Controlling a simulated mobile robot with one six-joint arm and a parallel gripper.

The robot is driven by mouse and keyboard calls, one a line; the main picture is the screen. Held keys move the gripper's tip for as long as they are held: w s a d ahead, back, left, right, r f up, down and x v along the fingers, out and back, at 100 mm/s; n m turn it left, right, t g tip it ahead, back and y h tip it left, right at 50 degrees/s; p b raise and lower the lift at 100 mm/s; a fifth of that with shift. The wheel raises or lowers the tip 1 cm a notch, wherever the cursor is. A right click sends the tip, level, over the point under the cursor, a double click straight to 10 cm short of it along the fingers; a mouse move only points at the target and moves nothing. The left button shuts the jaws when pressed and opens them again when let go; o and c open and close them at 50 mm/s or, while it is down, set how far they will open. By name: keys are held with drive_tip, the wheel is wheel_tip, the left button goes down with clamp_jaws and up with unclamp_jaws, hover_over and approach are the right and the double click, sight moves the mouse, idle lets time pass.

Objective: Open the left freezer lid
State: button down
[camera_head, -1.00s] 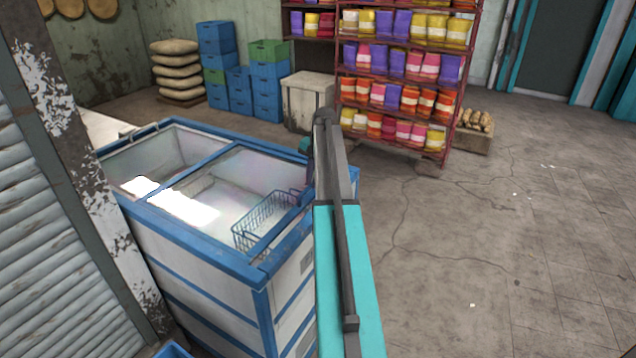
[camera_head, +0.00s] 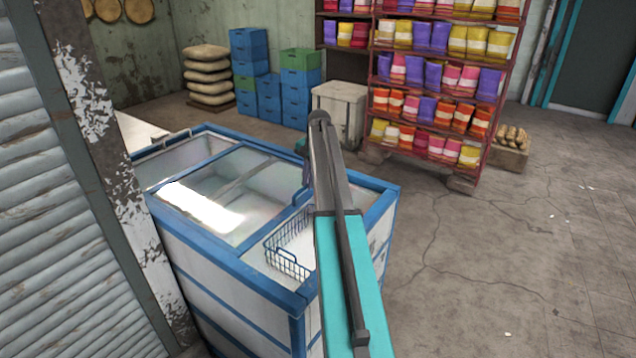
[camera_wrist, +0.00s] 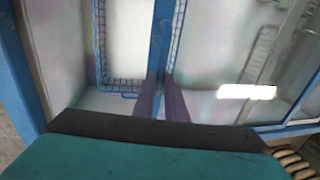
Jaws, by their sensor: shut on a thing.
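The blue-and-white chest freezer (camera_head: 225,270) stands left of centre in the head view, with glass lids in blue frames. One glass lid (camera_head: 205,212) carries a bright reflection. Its blue edge bar (camera_wrist: 160,42) runs between my purple fingers in the wrist view. My gripper (camera_wrist: 161,88) is shut on that bar. In the head view my arm covers most of the gripper. A blue wire basket (camera_head: 286,252) lies inside the freezer. In the wrist view the basket (camera_wrist: 124,84) shows on both sides of the bar.
A rack of colourful packets (camera_head: 440,85) stands behind to the right. A white bin (camera_head: 340,108), blue crates (camera_head: 268,98) and stacked sacks (camera_head: 208,75) are at the back. A shutter wall and post (camera_head: 125,190) border the left.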

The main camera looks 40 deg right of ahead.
hover_over(295, 190)
drive_tip(key=shift+w, duration=0.15)
idle(0.4)
drive_tip(key=c, duration=1.8)
unclamp_jaws()
drive_tip(key=shift+d+r, duration=0.1)
wheel_tip(295, 190, up, 13)
drive_tip(key=s+b, duration=0.2)
drive_tip(key=s, duration=0.1)
drive_tip(key=shift+d+r, duration=0.2)
drive_tip(key=shift+d, duration=0.1)
drive_tip(key=shift+w, duration=0.1)
